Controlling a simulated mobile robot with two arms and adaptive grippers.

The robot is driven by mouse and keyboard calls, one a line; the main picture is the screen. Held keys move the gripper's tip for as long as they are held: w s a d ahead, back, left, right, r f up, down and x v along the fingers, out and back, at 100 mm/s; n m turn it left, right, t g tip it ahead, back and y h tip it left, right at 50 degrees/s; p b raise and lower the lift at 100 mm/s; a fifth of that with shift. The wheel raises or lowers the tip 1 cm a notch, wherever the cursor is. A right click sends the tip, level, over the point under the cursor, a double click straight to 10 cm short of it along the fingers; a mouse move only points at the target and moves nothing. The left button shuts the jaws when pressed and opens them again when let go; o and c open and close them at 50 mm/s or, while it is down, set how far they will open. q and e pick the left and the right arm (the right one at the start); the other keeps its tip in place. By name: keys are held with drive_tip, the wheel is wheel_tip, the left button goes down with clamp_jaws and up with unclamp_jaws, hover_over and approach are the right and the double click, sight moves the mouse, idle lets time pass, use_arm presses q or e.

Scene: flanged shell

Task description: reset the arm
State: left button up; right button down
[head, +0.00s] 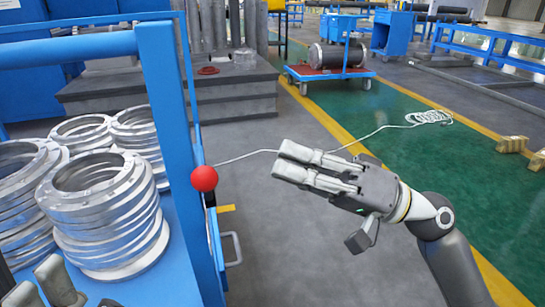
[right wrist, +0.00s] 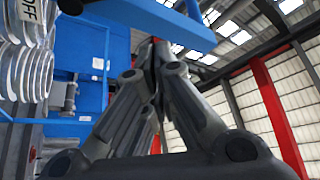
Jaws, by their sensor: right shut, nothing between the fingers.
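My right gripper (head: 283,160) is shut and empty in the head view. It is over the grey floor, to the right of the blue cart frame, pointing left toward a red ball (head: 204,178) on the frame's post. A clear gap separates its fingertips from the ball. The right wrist view shows its fingers (right wrist: 152,50) closed together. My left gripper (head: 42,287) shows only in part at the bottom left corner, near the flanged rings; its grip cannot be made out.
Stacks of silver flanged rings (head: 105,215) fill the blue cart (head: 160,120) at left. A white cable (head: 350,140) runs behind my right gripper. A blue trolley (head: 345,70) with a motor stands at the back. Wooden blocks (head: 512,143) lie at right.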

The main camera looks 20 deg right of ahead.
drive_tip(key=shift+s+d+f, duration=0.1)
drive_tip(key=shift+s+d, duration=0.05)
drive_tip(key=shift+d, duration=0.15)
